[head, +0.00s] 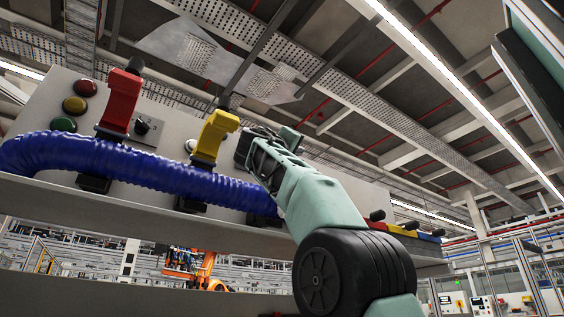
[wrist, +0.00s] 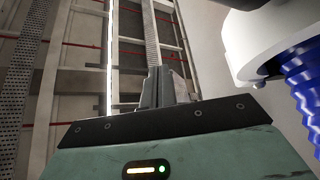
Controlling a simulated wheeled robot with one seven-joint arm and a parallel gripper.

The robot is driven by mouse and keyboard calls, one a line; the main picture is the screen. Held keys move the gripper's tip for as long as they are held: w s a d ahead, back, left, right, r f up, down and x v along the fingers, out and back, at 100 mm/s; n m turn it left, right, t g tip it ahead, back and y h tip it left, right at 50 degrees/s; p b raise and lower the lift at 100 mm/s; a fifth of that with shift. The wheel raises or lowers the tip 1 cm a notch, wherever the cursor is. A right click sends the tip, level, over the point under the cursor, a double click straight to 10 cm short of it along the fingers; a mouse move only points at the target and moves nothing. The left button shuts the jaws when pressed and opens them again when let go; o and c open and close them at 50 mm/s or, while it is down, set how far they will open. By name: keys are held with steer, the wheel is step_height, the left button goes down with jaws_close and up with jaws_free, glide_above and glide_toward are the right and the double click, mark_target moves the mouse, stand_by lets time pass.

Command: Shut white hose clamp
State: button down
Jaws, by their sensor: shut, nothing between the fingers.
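My gripper (head: 250,148) is at the end of my raised green arm, right of the yellow clamp, with its fingers shut and empty. In the wrist view the closed fingers (wrist: 165,88) point at open space. The white hose clamp (wrist: 262,45) shows at the upper right of the wrist view, to the right of the fingers and apart from them. Part of it is cut off by the frame, so its lever position is unclear. The blue ribbed hose (wrist: 302,85) runs by it. In the head view my arm hides the white clamp.
In the head view the blue hose (head: 130,163) runs along a grey panel (head: 45,105). A red clamp (head: 120,103) and a yellow clamp (head: 213,137) stand on it with levers raised. Coloured buttons (head: 74,105) are at left, and small black-knobbed levers (head: 377,215) are right of my arm.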

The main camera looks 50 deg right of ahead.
step_height(320, 180, down, 11)
steer(key=w+m+g+h+b, duration=0.1)
steer(key=w+m+g+b, duration=0.1)
steer(key=b, duration=0.8)
steer(key=shift+w+d+f+m, duration=0.2)
steer(key=shift+d+m, duration=0.15)
steer(key=shift+m, duration=0.55)
steer(key=b+v, duration=0.8)
steer(key=v, duration=0.9)
steer(key=shift+a, duration=0.25)
steer(key=shift+f, duration=0.1)
